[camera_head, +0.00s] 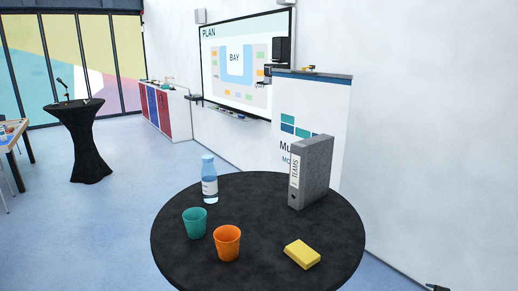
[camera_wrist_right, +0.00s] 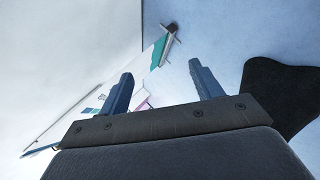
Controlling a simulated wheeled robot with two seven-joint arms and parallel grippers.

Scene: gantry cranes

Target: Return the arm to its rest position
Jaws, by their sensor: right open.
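My right gripper (camera_wrist_right: 161,82) shows in the right wrist view with its two dark fingers spread apart. Nothing is between the fingers; behind them are pale floor and wall. A small dark piece at the bottom right edge of the head view may be part of my right arm, but too little shows to tell. My left gripper and arm are in neither view.
A round black table (camera_head: 200,270) bears a bottle (camera_head: 210,182), a teal cup (camera_head: 194,223), an orange cup (camera_head: 227,243), a yellow block (camera_head: 302,254) and a grey binder (camera_head: 315,172). A banner (camera_head: 333,120) stands behind it, by the wall.

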